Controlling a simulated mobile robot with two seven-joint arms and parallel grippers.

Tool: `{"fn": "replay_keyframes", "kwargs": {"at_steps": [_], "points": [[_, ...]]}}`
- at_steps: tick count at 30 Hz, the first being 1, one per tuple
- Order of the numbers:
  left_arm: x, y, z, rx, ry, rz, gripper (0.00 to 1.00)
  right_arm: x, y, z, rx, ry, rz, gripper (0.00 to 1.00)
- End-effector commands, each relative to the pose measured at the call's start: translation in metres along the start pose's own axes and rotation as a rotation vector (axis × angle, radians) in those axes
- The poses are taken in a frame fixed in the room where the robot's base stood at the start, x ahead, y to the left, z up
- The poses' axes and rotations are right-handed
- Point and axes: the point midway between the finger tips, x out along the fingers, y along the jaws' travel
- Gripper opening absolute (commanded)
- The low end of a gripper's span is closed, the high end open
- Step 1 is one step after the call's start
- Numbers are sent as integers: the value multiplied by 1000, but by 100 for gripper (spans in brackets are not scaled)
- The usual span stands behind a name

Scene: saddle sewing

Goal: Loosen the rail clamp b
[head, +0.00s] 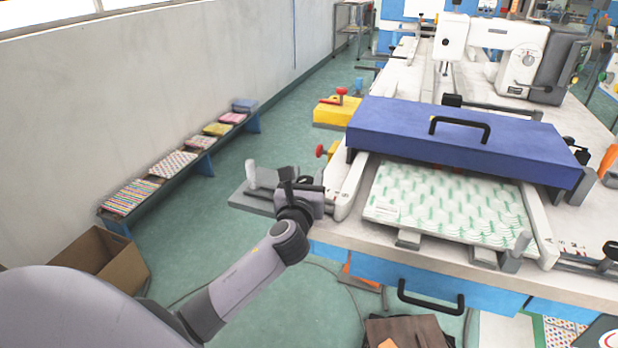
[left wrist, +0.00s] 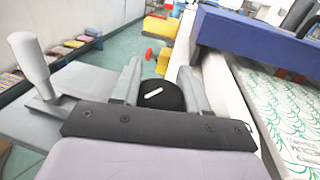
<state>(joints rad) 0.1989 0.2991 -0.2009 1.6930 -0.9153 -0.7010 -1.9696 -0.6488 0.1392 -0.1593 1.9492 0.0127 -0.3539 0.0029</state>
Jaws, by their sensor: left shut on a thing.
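A black round clamp knob with a white pointer mark (left wrist: 152,95) sits between the two grey fingers of my left gripper (left wrist: 160,80), which are closed on its sides. No letter shows on it, so I cannot read which rail clamp it is. In the head view my left gripper (head: 308,192) is at the table's left edge, beside the near end of the white left rail (head: 347,190), and it hides most of the knob. Another black knob (head: 611,250) stands on a clamp at the right edge of the table. My right gripper is not in view.
A blue cover with a black handle (head: 470,140) spans the rails above a green-patterned white panel (head: 450,205). A grey plate (head: 250,200) with an upright pale handle (left wrist: 28,62) lies left of my gripper. A cardboard box (head: 105,262) stands on the floor at left.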

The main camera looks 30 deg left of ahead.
Motion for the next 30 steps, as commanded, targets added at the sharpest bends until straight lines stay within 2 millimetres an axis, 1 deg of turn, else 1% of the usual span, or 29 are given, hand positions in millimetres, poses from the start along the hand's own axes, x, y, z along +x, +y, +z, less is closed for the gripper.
{"fn": "replay_keyframes", "kwargs": {"at_steps": [1, 6, 12, 28, 29, 30], "points": [[1, 1, 6, -5, -10, 34, 14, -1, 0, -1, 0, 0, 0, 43], [2, 2, 6, -4, -11, 123, 14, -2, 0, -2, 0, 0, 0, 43], [2, 4, 7, -2, -13, 184, 14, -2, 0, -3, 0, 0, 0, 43], [2, 5, 8, 2, -18, 207, 14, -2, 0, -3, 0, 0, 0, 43], [2, 5, 8, 2, -18, 207, 47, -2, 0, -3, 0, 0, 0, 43], [2, 5, 8, 1, -18, 206, 60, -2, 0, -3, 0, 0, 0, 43]]}}
